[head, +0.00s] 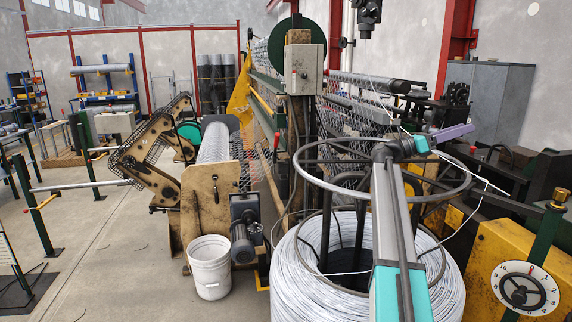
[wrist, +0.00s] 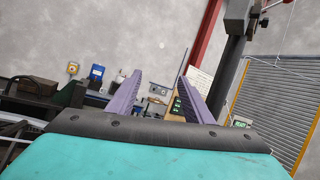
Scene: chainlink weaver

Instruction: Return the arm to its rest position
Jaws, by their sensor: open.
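My gripper (head: 460,131) is at the right of the head view, above and beyond the coil of pale wire. It points right, away from the weaving machine's mesh. Its two purple fingers also show in the wrist view (wrist: 161,86). They are spread wide apart with nothing between them. My arm, grey and teal, reaches up from the bottom edge of the head view across the coil. Part of the coil and its black ring frame is hidden behind the arm.
The wire coil (head: 290,272) stands with its black ring (head: 310,180) around my arm's area. A control box (head: 303,68) is on the weaver. A yellow machine with a numbered dial (head: 541,268) is at right. A white bucket (head: 209,282) stands at left by open floor.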

